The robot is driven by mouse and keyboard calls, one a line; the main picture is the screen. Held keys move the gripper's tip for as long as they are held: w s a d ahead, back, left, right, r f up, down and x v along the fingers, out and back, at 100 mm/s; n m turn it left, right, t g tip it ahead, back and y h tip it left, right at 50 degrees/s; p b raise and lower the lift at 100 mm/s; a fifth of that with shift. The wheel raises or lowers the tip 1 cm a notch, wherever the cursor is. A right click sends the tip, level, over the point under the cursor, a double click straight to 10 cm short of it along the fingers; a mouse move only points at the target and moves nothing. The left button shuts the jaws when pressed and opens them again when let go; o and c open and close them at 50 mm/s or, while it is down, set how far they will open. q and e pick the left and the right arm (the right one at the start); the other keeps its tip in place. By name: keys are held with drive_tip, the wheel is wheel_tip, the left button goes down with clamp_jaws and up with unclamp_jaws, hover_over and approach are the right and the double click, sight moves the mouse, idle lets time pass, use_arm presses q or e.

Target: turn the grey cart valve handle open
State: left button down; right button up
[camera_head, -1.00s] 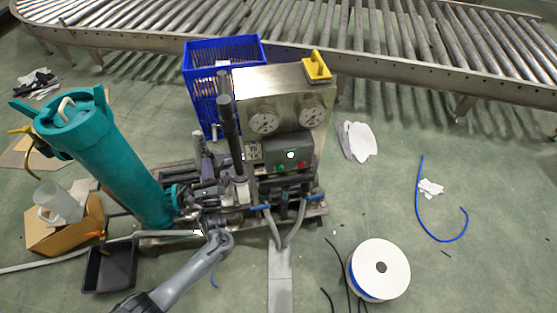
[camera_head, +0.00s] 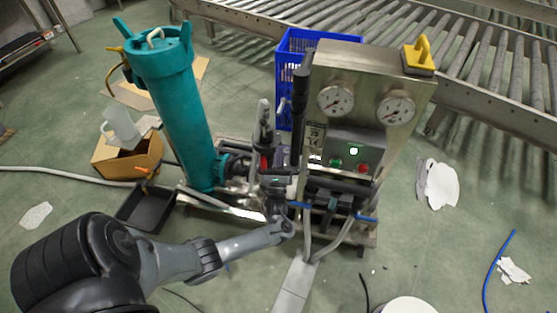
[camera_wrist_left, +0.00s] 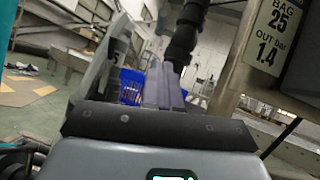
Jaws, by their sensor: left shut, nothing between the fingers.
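The cart (camera_head: 345,90) stands upright in the head view, with a steel panel, two dial gauges, and green and red buttons. A grey upright paddle (camera_head: 263,112), which looks like the valve handle, rises left of the panel; a grey marked piece (camera_wrist_left: 103,58), probably the same handle, is left of the fingers in the left wrist view. My left gripper (camera_head: 274,165) is low among the cart's pipes, partly hidden. Its purple-grey fingers (camera_wrist_left: 163,84) are shut and empty, close to that piece; contact cannot be told. My right gripper is not in view.
A teal filter cylinder (camera_head: 172,100) stands left of the cart. A black vertical pipe (camera_head: 299,105) rises by the panel. Blue levers (camera_head: 367,217) sit low on the cart. A blue crate (camera_head: 291,60) and a roller conveyor (camera_head: 480,70) are behind. A black tray (camera_head: 147,208) lies front left.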

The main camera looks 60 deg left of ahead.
use_arm(q)
drive_tip(key=w+a+r+b, duration=0.1)
drive_tip(key=w+a+r, duration=0.2)
drive_tip(key=a+r, duration=0.2)
wheel_tip(320, 180, up, 2)
drive_tip(key=shift+a+r, duration=0.1)
drive_tip(key=shift+a, duration=0.25)
